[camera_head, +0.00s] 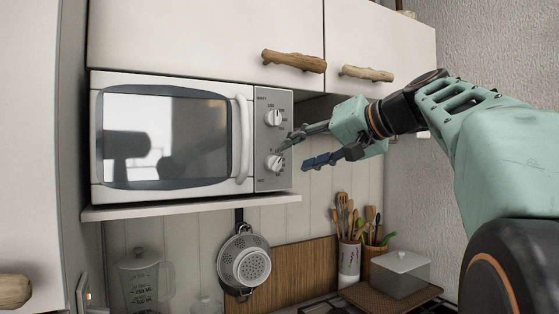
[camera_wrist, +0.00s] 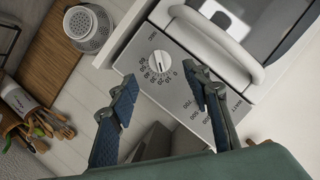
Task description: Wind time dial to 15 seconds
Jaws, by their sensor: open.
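The time dial (camera_head: 273,162) is the lower white knob on the microwave's grey control panel. In the wrist view the time dial (camera_wrist: 160,61) shows with a ring of numbers from 0 up to 60. Which number its pointer marks is too small to tell surely. My gripper (camera_head: 303,147) is open and empty, in front of the panel's right side in the head view. In the wrist view my gripper (camera_wrist: 163,80) has its fingertips apart, the dial appearing just beyond the gap between them. I see no clear contact with the dial.
The white microwave (camera_head: 97,130) stands on a shelf (camera_head: 190,208) under cabinets with driftwood handles (camera_head: 293,61). The upper power knob (camera_head: 273,118) is close above the time dial. The door handle (camera_head: 242,138) stands out left of the panel. A strainer (camera_head: 245,262) hangs below.

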